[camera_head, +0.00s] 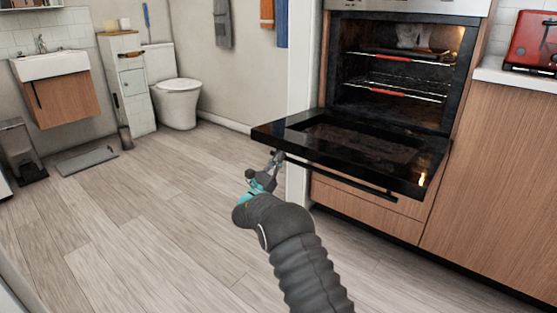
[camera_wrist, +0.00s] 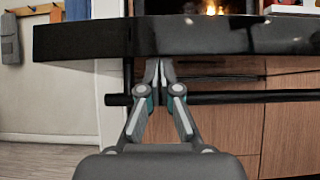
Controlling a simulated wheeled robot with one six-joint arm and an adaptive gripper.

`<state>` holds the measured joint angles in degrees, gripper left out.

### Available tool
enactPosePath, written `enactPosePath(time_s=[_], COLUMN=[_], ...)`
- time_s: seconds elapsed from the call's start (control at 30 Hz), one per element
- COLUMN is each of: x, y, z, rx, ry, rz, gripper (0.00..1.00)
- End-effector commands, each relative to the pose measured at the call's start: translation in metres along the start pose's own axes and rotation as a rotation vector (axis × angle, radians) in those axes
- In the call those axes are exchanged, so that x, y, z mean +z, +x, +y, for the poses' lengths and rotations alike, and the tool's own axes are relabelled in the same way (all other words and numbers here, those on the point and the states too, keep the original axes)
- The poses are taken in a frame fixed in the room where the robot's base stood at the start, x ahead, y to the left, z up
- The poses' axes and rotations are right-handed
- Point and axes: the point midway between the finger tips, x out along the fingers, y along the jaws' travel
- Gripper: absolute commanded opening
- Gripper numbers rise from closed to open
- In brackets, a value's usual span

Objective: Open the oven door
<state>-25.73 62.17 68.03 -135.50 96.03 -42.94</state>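The oven door (camera_head: 345,150) is swung down, lying close to level, with the oven cavity open behind it. Its dark front edge (camera_wrist: 220,36) spans the wrist view. The bar handle (camera_head: 345,178) runs along the door's outer face, now its lower side; it also shows in the wrist view (camera_wrist: 250,97). My gripper (camera_head: 277,155) is at the left end of the handle. In the wrist view my gripper (camera_wrist: 160,65) has its fingertips together, in front of the door below its edge. The fingers overlap the handle; whether they touch it I cannot tell.
Inside the oven (camera_head: 400,75) are racks with red-edged fronts and a glow. A wooden drawer front (camera_head: 365,208) lies below the door. A red toaster (camera_head: 532,40) stands on the right counter. The floor (camera_head: 130,230) to the left is clear.

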Motion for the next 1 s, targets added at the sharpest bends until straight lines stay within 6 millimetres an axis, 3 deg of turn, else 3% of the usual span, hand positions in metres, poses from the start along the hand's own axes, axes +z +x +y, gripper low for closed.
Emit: enactPosePath(time_s=[0.03, 0.33, 0.77, 1.0], x=[0.022, 0.054, 0.057, 0.034], y=[0.016, 0.047, 0.048, 0.029], z=[0.000, -0.001, 0.000, -0.001], rx=[-0.004, -0.005, -0.003, -0.005], ry=[0.009, 0.009, 0.010, 0.005], rz=[0.028, 0.099, 0.096, 0.100], gripper=[0.00, 0.00, 0.00, 0.00])
